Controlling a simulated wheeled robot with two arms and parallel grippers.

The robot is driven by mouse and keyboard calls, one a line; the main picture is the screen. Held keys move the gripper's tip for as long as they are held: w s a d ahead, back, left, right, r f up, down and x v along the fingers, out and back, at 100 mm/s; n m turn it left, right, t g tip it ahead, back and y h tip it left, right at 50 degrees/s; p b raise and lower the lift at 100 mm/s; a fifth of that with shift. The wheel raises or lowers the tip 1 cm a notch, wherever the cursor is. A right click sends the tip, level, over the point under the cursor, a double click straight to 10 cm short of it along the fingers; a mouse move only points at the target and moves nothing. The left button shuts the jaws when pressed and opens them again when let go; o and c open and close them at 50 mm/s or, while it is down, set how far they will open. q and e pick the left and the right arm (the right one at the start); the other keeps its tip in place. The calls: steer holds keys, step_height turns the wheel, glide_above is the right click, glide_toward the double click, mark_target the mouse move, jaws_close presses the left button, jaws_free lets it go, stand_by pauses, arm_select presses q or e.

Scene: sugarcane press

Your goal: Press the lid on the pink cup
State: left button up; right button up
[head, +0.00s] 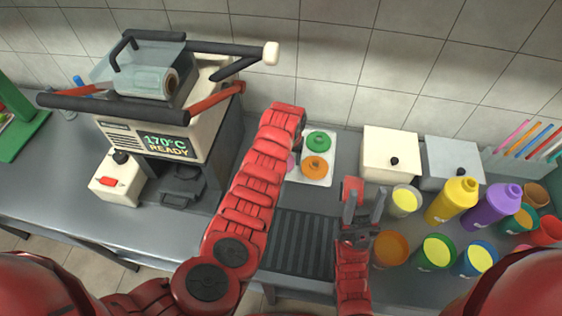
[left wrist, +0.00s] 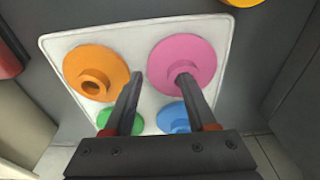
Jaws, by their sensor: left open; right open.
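The pink lid (left wrist: 178,52) lies on a white tray (left wrist: 60,42) in the left wrist view. Only a sliver of it shows beside my left arm in the head view. My left gripper (left wrist: 160,78) is open and empty above the tray. One fingertip overlaps the pink lid's knob in the picture; the other appears between the pink and orange lids. I cannot tell whether it touches. My left fingers are hidden in the head view. My right gripper (head: 363,208) is open and empty, left of the cups.
Orange (left wrist: 95,72), green (left wrist: 118,122) and blue (left wrist: 173,117) lids share the tray. Filled cups, including a green cup (head: 436,262), stand at the right with yellow (head: 452,202) and purple (head: 490,208) bottles. The press machine (head: 165,120) stands left. A dark ribbed drain area (head: 300,243) is clear.

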arm_select(q)
jaws_close()
stand_by(0.3)
steer(key=shift+r+p, duration=0.3)
steer(key=shift+r, duration=0.15)
step_height(320, 180, up, 3)
steer(key=shift+w+f+p, duration=0.15)
steer(key=shift+p, duration=0.55)
steer(key=s+p, duration=0.2)
steer(key=s+d+p, duration=0.1)
steer(key=shift+r, duration=0.4)
steer(key=s+d, duration=0.1)
steer(key=s, duration=0.2)
steer(key=s+d+p, duration=0.1)
steer(key=s+d, duration=0.1)
steer(key=s, duration=0.1)
steer(key=s+d+p, duration=0.1)
steer(key=s+d, duration=0.1)
steer(key=s, duration=0.2)
steer(key=shift+s+d+r, duration=0.1)
steer(key=shift+d+r, duration=0.1)
steer(key=shift+s+d, duration=0.3)
steer(key=shift+s, duration=0.45)
